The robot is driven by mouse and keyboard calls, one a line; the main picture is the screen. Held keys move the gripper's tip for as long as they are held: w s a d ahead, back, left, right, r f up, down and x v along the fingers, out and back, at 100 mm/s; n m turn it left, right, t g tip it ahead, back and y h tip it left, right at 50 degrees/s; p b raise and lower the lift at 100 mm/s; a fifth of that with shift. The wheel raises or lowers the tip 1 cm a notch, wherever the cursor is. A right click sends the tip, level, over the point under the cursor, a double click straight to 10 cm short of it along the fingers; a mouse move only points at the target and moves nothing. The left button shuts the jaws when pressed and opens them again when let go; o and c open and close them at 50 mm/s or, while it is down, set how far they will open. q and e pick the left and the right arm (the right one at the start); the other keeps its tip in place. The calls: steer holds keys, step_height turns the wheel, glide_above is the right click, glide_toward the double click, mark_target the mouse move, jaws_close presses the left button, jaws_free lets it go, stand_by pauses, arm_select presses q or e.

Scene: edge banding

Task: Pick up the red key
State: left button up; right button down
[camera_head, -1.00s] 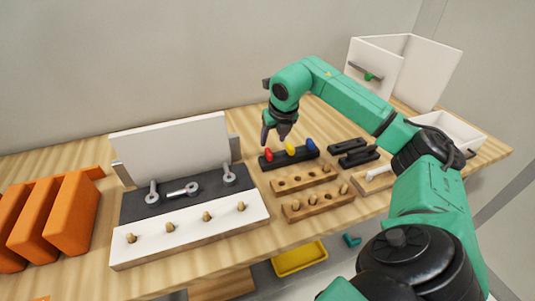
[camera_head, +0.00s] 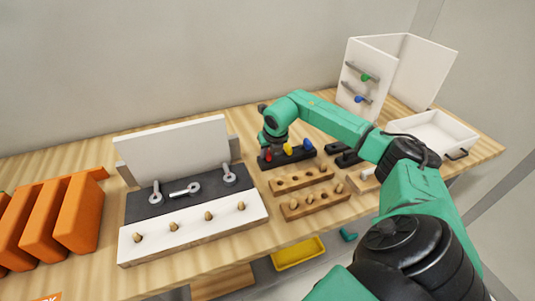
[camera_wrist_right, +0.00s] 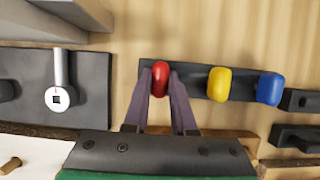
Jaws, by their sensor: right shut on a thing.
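The red key (camera_head: 268,155) stands at the left end of a black holder (camera_head: 303,158) on the bench. In the right wrist view the red key (camera_wrist_right: 160,79) sits between the two fingertips of my right gripper (camera_wrist_right: 160,76), which is shut on it. In the head view the right gripper (camera_head: 272,148) comes down on the key from above and partly hides it. The yellow key (camera_wrist_right: 220,83) and the blue key (camera_wrist_right: 269,88) stand to its right in the same holder. My left gripper is not in view.
Two wooden peg blocks (camera_head: 302,178) lie just in front of the holder. A white and dark board with metal wrenches (camera_head: 184,190) is at left, orange parts (camera_head: 80,215) farther left. A white cabinet (camera_head: 378,65) and white tray (camera_head: 435,130) stand at right.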

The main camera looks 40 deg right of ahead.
step_height(320, 180, up, 9)
steer(key=shift+w+f+b, duration=0.1)
steer(key=shift+f+b, duration=0.1)
steer(key=shift+b, duration=0.95)
step_height(320, 180, up, 12)
steer(key=shift+f, duration=0.25)
